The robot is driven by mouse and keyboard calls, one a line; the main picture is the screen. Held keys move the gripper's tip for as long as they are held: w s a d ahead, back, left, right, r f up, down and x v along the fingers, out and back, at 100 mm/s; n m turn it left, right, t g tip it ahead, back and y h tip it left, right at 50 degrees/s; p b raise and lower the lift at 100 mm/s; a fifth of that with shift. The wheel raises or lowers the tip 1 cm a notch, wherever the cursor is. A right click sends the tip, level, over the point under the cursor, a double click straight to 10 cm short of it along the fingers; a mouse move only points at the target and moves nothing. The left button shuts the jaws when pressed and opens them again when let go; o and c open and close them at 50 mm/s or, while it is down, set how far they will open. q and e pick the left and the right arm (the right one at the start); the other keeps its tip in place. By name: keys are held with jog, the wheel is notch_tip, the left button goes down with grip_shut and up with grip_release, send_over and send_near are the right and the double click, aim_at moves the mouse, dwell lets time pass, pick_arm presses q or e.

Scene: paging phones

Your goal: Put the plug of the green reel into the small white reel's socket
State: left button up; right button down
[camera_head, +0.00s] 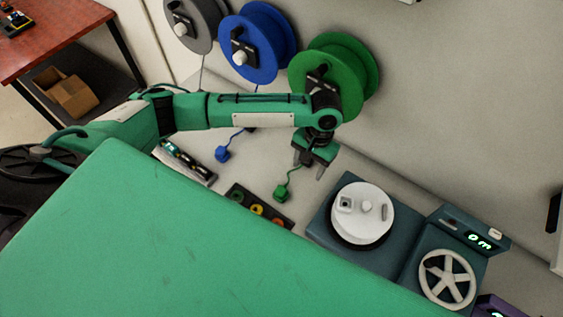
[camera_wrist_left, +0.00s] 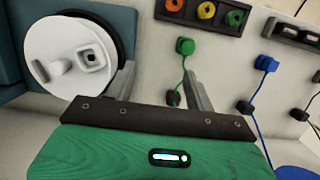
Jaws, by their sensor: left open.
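The green reel (camera_head: 352,62) is mounted on the wall, partly hidden by my left arm. Its green plug (camera_head: 281,194) lies on the bench on a green cord; the plug also shows in the left wrist view (camera_wrist_left: 185,46). The small white reel (camera_head: 372,228) lies flat on a dark teal unit, its square socket (camera_head: 345,203) facing up; the socket shows in the left wrist view (camera_wrist_left: 90,56) too. My left gripper (camera_head: 308,168) is open and empty, above the bench between the green plug and the white reel. My right gripper is not in view.
Blue (camera_head: 262,36) and grey (camera_head: 190,20) reels hang left of the green one. A blue plug (camera_head: 222,154) lies left of the green plug. A dark block with coloured rings (camera_head: 257,209) sits in front. A handwheel (camera_head: 447,278) and display (camera_head: 480,241) stand at right.

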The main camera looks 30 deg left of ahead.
pick_arm(q)
jog(key=b, duration=1.1)
send_over(281, 189)
jog(key=w+x, duration=0.2)
jog(key=x, duration=1)
jog(key=w+x, duration=0.1)
jog(key=x, duration=0.3)
jog(key=w+x, duration=0.1)
jog(key=x, duration=0.3)
jog(key=shift+w+d+f+b, duration=0.15)
jog(key=shift+d+f+b, duration=0.2)
jog(key=shift+d+b, duration=0.05)
jog(key=shift+f, duration=0.65)
jog(key=shift+c, duration=0.2)
jog(key=c, duration=0.8)
